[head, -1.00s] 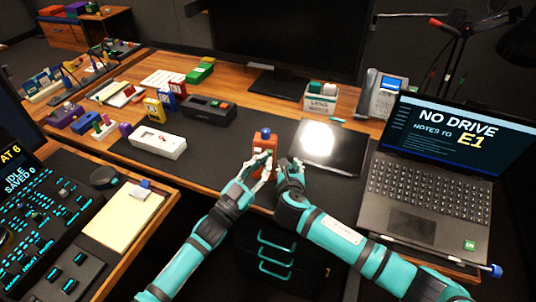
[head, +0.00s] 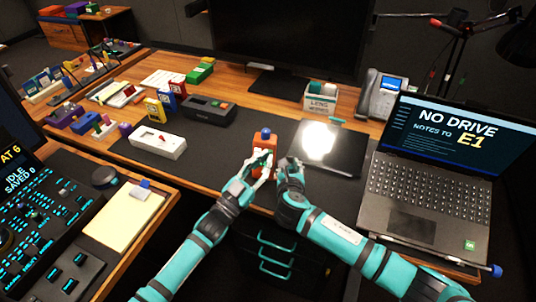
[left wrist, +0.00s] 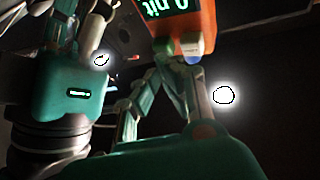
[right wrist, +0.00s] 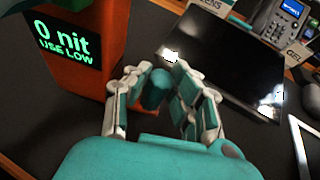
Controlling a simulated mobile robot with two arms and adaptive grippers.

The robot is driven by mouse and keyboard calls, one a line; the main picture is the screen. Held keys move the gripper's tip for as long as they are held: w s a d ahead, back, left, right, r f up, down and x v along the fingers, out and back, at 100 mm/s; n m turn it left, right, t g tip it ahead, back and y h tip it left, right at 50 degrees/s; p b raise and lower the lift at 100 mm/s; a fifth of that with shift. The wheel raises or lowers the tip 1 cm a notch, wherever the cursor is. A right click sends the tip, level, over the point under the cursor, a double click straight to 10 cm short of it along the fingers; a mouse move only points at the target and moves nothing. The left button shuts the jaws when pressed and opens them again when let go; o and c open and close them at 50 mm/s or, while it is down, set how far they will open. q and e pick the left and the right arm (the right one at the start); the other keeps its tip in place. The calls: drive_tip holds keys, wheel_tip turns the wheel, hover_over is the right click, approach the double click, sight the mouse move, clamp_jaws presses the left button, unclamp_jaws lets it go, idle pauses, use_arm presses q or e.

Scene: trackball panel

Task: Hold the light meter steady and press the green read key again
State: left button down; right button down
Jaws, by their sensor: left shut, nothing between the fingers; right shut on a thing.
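The orange light meter (head: 264,143), with a blue dome on top, stands upright on the dark desk mat. Its display (right wrist: 62,35) reads "0 nit USE LOW" in the right wrist view.
A white device (head: 158,141) and a dark card-reader-like box (head: 207,110) lie to the left.

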use_arm(q)
drive_tip(key=shift+w, duration=0.4)
drive_tip(key=shift+s, duration=0.1)
idle(0.5)
drive_tip(key=shift+s+a, duration=0.1)
drive_tip(key=shift+s, duration=0.65)
drive_tip(key=shift+s+a+r, duration=0.1)
drive_tip(key=shift+s+a, duration=0.15)
drive_tip(key=shift+s, duration=1)
drive_tip(key=shift+s+a+r, duration=0.1)
drive_tip(key=shift+s+a, duration=0.1)
drive_tip(key=shift+s, duration=1)
drive_tip(key=s+a, duration=0.5)
drive_tip(key=shift+s, duration=0.4)
drive_tip(key=shift+d+r, duration=0.1)
